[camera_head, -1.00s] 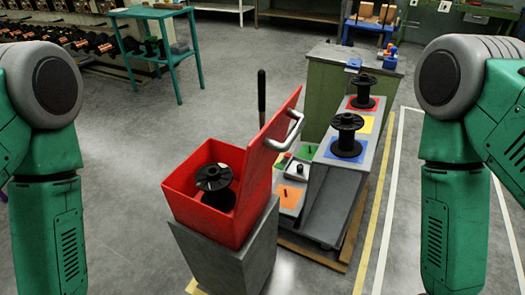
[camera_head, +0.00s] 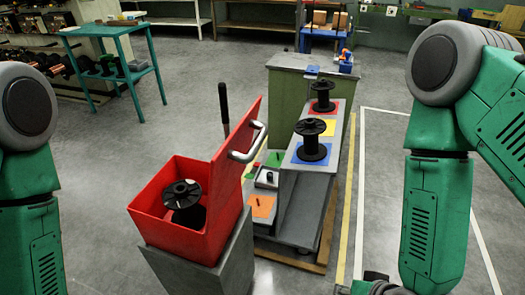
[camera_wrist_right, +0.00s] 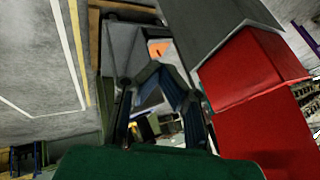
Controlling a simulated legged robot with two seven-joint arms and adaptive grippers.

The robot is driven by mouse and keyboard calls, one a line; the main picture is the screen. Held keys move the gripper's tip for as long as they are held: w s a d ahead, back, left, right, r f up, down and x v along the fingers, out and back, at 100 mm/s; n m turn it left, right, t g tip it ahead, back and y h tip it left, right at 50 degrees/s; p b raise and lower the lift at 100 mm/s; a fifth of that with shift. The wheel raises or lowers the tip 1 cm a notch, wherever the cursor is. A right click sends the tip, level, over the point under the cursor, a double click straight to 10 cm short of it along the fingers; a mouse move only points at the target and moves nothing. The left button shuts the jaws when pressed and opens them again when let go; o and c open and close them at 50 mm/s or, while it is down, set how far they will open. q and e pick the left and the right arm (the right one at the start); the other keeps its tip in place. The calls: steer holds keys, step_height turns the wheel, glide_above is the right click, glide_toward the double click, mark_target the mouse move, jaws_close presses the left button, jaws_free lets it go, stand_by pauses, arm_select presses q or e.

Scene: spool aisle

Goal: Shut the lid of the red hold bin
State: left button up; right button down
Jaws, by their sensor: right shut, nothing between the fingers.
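The red hold bin (camera_head: 165,228) stands on a grey pedestal left of centre in the head view. Its red lid (camera_head: 236,150) is raised, tilted up along the bin's right side, with a metal handle (camera_head: 248,153) on its right face. A black spool (camera_head: 182,195) is inside the bin. My right gripper (camera_head: 374,285) is at the bottom edge, partly cut off, right of the bin and apart from it. In the right wrist view my right gripper (camera_wrist_right: 157,72) is shut and empty, with the red bin (camera_wrist_right: 250,75) to its right. My left gripper is out of view.
Right of the bin, a grey stepped stand (camera_head: 312,185) holds black spools on coloured squares, on a wooden pallet. A black rod (camera_head: 223,102) rises behind the lid. A green cabinet (camera_head: 283,88) stands behind. A teal table (camera_head: 105,35) is far left. Open floor lies between.

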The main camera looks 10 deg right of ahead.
steer(key=w+a+r+m+t+y, duration=0.1)
steer(key=w+a+r+m+t, duration=0.2)
steer(key=r, duration=0.5)
steer(key=w+a+r+m+t+y, duration=0.1)
steer(key=w+r+m+t, duration=0.3)
steer(key=r, duration=0.3)
steer(key=w+a+r+m+t+y, duration=0.1)
steer(key=w+a+r+m+t, duration=0.25)
steer(key=r, duration=0.45)
steer(key=a+b+x, duration=0.2)
steer(key=b+x, duration=0.4)
steer(key=x, duration=0.6)
steer(key=shift+s+r, duration=0.2)
